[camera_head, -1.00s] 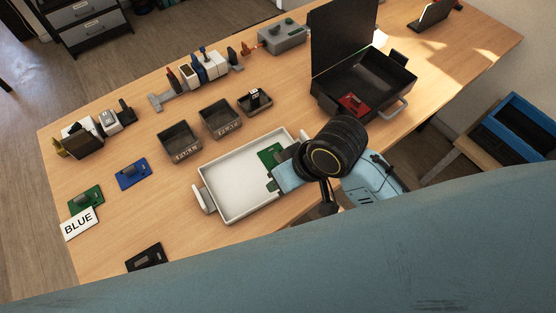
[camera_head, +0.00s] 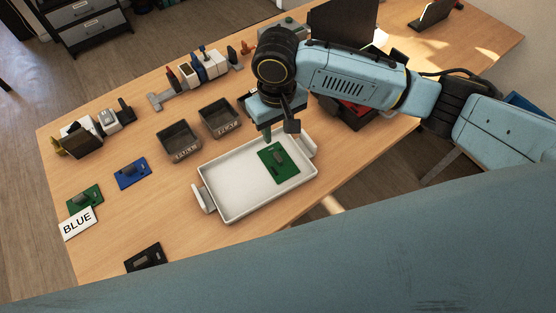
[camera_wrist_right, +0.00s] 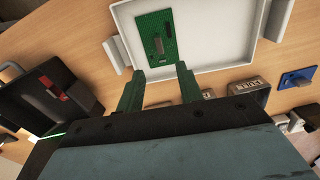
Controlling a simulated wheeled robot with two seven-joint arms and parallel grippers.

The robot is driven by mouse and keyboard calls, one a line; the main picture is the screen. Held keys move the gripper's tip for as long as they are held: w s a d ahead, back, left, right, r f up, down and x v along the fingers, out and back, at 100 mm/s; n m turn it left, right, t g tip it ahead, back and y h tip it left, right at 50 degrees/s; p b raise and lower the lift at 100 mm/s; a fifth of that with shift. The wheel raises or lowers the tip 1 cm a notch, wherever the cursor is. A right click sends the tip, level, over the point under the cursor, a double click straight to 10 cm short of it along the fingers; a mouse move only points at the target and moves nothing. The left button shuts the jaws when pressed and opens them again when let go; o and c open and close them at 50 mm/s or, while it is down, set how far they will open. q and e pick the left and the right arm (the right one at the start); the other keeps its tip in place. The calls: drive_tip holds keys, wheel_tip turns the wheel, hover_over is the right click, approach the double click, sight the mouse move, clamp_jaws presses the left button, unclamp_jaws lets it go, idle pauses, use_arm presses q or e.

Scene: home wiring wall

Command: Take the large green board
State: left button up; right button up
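A large green board (camera_head: 285,165) lies flat at the right end of the white tray (camera_head: 232,213), with a grey part on top. It also shows in the right wrist view (camera_wrist_right: 153,28), beyond my fingertips. My right gripper (camera_head: 279,132) is over the tray's far edge, close to the board but apart from it. In the right wrist view its two green fingers (camera_wrist_right: 160,72) are spread with nothing between them. A smaller-looking green board (camera_head: 88,194) lies on the table at the far left. My left gripper is not in view.
A blue board (camera_head: 132,174) lies left of the tray, near a "BLUE" card (camera_head: 78,224). Two dark bins (camera_head: 179,142) stand behind the tray. An open black case (camera_wrist_right: 52,92) with a red board stands beside it, partly hidden by my right arm in the head view.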

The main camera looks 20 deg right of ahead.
sight(278, 156)
wheel_tip(278, 156, down, 11)
drive_tip(key=shift+r+b, duration=0.2)
drive_tip(key=shift+b, duration=0.7)
clamp_jaws()
